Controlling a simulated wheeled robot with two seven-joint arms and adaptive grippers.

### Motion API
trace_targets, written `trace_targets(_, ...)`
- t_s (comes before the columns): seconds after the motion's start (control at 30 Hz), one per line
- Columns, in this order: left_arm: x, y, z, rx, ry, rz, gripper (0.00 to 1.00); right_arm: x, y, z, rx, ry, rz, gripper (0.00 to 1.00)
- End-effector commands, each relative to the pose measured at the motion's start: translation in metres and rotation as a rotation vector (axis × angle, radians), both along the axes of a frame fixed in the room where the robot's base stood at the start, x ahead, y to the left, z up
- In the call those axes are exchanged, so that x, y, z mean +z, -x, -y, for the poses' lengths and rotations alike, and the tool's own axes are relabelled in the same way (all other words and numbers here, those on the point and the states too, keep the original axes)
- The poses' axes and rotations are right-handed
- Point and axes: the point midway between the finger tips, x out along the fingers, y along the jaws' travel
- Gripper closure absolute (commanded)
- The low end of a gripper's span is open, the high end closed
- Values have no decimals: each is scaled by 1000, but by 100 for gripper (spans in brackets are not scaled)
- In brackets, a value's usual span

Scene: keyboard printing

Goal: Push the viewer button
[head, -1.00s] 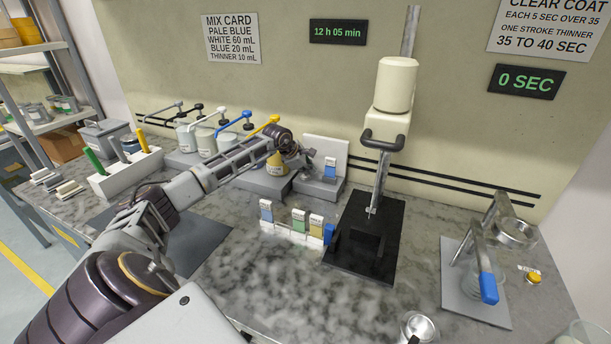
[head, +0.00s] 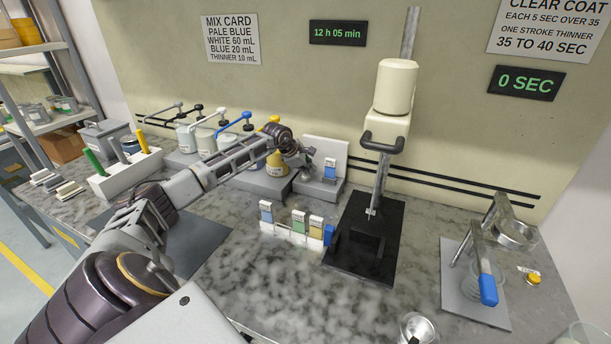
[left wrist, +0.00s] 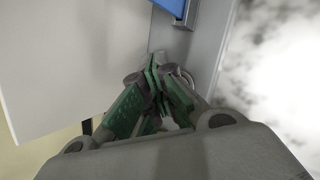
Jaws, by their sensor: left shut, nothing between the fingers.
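The viewer (head: 327,148) is a grey base with a white upright panel, at the back of the bench in the head view. A card with a blue patch (head: 330,170) stands on it. My left gripper (head: 306,162) is at the viewer's left front side. In the left wrist view its green-padded fingers (left wrist: 155,72) are shut together and empty, close to the grey base (left wrist: 205,50). A small round grey part (left wrist: 187,78), perhaps the button, is partly hidden behind the fingers; I cannot tell whether they touch it. My right gripper is not in view.
Upright sample cards (head: 299,222) and a black-based stand (head: 350,250) are to the front right. The marble front middle is clear.

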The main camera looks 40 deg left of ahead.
Motion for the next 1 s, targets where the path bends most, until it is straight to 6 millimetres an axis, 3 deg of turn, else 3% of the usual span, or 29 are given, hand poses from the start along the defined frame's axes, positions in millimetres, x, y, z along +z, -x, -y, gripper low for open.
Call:
trace_targets(0.47, 32, 0, 0, 0, 1, 2, 100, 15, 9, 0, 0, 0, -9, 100)
trace_targets(1.0, 56, 0, 0, 0, 0, 1, 100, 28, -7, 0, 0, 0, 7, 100)
